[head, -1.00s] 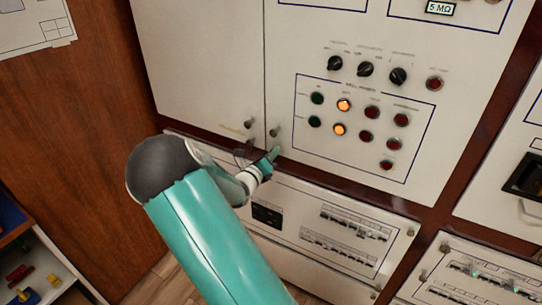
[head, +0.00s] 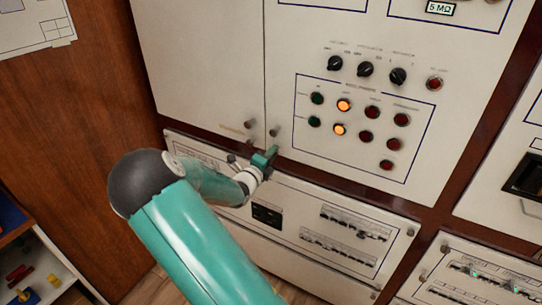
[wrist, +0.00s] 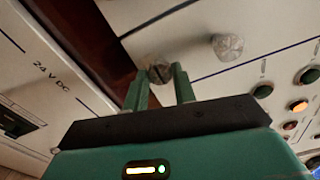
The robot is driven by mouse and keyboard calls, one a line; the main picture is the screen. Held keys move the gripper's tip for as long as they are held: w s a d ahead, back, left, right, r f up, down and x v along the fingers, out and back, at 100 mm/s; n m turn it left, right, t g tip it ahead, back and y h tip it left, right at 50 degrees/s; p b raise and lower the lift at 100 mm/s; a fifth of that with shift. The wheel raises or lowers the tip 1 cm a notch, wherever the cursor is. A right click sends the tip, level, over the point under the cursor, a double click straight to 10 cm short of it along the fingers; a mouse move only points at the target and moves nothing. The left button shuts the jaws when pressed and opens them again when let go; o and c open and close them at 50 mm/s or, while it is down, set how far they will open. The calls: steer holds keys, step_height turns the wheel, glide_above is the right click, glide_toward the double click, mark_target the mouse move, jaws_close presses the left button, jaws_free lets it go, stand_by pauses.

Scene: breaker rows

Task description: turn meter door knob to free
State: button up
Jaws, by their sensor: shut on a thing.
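The knob (wrist: 160,70) between my fingers is a round grey metal knob with a dark slot across its face, seen in the wrist view. My gripper (wrist: 160,86) has one green finger on each side of it and is shut on it. In the head view my gripper (head: 268,157) is at the lower edge of the white upper cabinet, just above the brown strip, and hides the held knob there. I cannot read a free mark beside the knob.
Another round knob (wrist: 228,46) is close by on the right. In the head view, knobs (head: 250,124) (head: 274,132) flank the door seam. Black rotary switches (head: 366,69) and several lamps (head: 344,105) are to the right. A breaker panel (head: 300,262) lies below.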

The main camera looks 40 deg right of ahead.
steer(key=o, duration=1)
steer(key=shift+a, duration=0.1)
steer(key=v, duration=1.3)
steer(key=shift+a, duration=0.35)
steer(key=shift+s, duration=0.1)
